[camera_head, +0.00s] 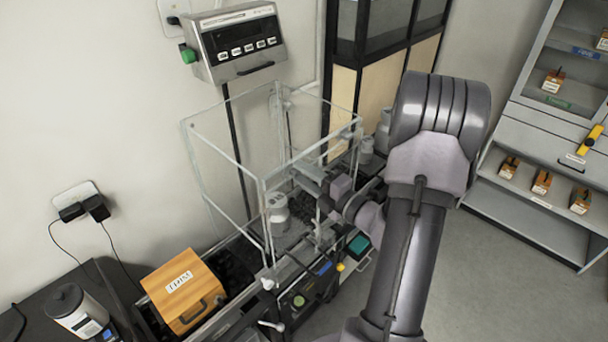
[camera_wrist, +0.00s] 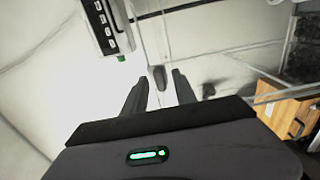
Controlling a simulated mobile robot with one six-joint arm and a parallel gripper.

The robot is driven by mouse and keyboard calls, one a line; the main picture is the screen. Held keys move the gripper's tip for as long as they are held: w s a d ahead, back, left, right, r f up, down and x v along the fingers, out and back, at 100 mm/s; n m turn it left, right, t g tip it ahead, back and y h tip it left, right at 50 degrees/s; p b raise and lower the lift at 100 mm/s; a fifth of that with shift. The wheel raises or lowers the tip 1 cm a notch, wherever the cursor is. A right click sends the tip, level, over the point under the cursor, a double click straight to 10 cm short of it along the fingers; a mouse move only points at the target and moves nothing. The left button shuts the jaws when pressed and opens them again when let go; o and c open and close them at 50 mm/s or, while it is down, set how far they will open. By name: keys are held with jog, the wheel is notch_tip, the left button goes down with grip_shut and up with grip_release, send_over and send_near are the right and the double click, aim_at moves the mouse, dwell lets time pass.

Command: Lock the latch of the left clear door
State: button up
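A clear-walled weighing enclosure (camera_head: 262,181) with pale edges stands on the bench below the scale display. Its left clear panel (camera_head: 222,165) shows in the head view; I cannot tell from this frame whether it is fully closed. My gripper (camera_head: 322,193) is at the front right of the enclosure, partly hidden by my arm. In the wrist view my gripper (camera_wrist: 158,85) is open, with its two dark fingers apart. A small grey knob-like part (camera_wrist: 159,77) appears between and beyond the fingertips, with no visible grip on it. I cannot tell whether it is the latch.
A white-lidded bottle (camera_head: 278,212) stands inside the enclosure. The scale display (camera_head: 242,42) is on the wall side above. A wooden box (camera_head: 184,291) sits at the front left, beside a canister (camera_head: 78,312). A shelf unit (camera_head: 540,130) stands right, across open floor.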

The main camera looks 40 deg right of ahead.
grip_shut()
jog(key=shift+n, duration=0.3)
jog(key=n+b, duration=0.1)
jog(key=n, duration=0.1)
jog(key=shift+f+n, duration=0.1)
jog(key=shift+n, duration=0.2)
jog(key=n+b, duration=0.2)
jog(key=n, duration=0.2)
jog(key=shift+n+b, duration=0.3)
jog(key=shift+b, duration=0.1)
jog(key=n+b, duration=0.8)
jog(key=n, duration=0.2)
